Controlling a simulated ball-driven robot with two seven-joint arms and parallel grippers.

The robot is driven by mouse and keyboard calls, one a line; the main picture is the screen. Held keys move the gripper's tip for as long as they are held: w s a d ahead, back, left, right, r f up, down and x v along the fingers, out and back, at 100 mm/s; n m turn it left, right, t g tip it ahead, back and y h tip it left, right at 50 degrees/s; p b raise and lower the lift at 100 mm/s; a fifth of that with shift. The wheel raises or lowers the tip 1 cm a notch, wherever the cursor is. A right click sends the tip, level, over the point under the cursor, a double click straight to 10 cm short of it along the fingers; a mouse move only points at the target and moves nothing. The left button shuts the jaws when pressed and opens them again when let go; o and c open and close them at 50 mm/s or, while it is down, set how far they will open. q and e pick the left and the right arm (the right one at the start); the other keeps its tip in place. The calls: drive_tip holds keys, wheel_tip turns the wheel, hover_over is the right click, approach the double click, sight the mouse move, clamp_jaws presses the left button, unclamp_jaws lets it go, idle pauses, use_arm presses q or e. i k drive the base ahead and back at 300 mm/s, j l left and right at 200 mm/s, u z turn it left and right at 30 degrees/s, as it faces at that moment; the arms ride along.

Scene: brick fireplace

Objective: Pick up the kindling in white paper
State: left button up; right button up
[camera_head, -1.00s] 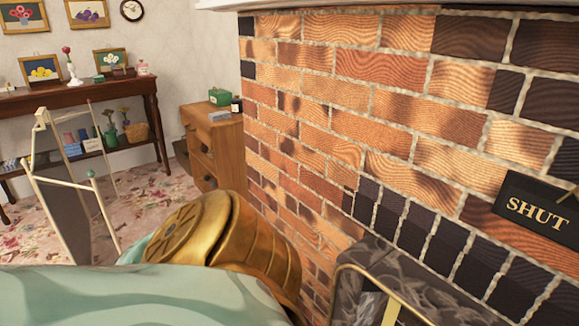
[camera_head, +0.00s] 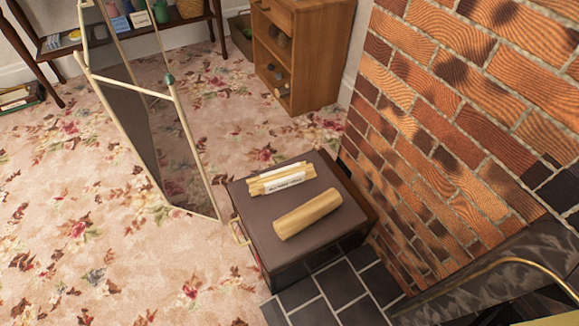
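The kindling in white paper (camera_head: 283,179) is a small bundle of pale sticks with a white printed paper band around it. It lies on the flat brown top of a low box (camera_head: 250,205) beside the brick fireplace. A thicker pale wooden roll or log (camera_head: 307,213) lies just in front of it on the same top, apart from the bundle. Neither of my grippers shows in the head view.
A cream-framed folding screen (camera_head: 150,105) stands left of the box. Dark hearth tiles (camera_head: 335,295) and the brick wall (camera_head: 450,110) border it on the right. A wooden cabinet (camera_head: 300,50) stands behind. Floral carpet (camera_head: 90,210) is open at the left.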

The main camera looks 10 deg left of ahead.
sight(269, 182)
drive_tip(key=u, duration=0.4)
drive_tip(key=i+j+z, duration=0.15)
drive_tip(key=j+z, duration=0.3)
drive_tip(key=j, duration=0.15)
drive_tip(key=j+z, duration=0.45)
drive_tip(key=j, duration=0.15)
drive_tip(key=j+z, duration=0.45)
drive_tip(key=j, duration=0.2)
